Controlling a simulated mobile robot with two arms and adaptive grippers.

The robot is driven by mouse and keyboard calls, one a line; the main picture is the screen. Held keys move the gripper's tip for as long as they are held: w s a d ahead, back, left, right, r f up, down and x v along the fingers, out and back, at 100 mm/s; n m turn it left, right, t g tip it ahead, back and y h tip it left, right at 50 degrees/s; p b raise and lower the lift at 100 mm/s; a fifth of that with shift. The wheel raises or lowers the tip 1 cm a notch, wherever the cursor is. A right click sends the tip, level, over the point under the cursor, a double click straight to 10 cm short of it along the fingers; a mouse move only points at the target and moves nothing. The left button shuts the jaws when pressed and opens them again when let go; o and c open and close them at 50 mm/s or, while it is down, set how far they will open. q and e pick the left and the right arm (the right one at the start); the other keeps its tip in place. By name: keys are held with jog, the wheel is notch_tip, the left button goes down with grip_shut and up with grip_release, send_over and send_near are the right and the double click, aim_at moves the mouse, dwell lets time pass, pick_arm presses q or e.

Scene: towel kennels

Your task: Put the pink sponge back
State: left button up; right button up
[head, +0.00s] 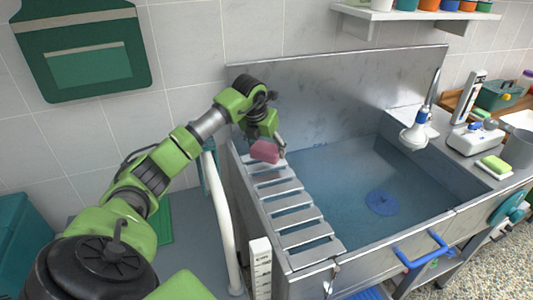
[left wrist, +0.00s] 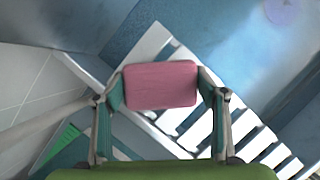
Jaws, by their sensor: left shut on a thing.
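The pink sponge (head: 265,151) is a small block held by my left gripper (head: 268,146). In the left wrist view the pink sponge (left wrist: 160,85) sits between the two fingers of my left gripper (left wrist: 161,90), which touch its left and right sides. In the head view it is over the far end of the slatted rack (head: 300,232) along the left side of the metal sink. The gap between sponge and slats is hard to judge. My right gripper is not in view.
The sink basin (head: 350,185) lies right of the rack, with a blue drain disc (head: 381,203) in it. A shower head (head: 413,136) stands at its back right. A green-and-yellow sponge (head: 495,164) lies on the right ledge. A white curved pipe (head: 219,215) rises left of the rack.

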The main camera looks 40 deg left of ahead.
pick_arm(q)
jog(key=shift+f, duration=1.45)
jog(key=o, duration=1)
jog(key=shift+r+p, duration=0.3)
jog(key=shift+r, duration=0.05)
jog(key=b+v, duration=0.1)
jog(key=v, duration=1)
jog(key=shift+s+d+r, duration=0.15)
jog(key=shift+s+r, duration=0.1)
jog(key=shift+r, duration=0.05)
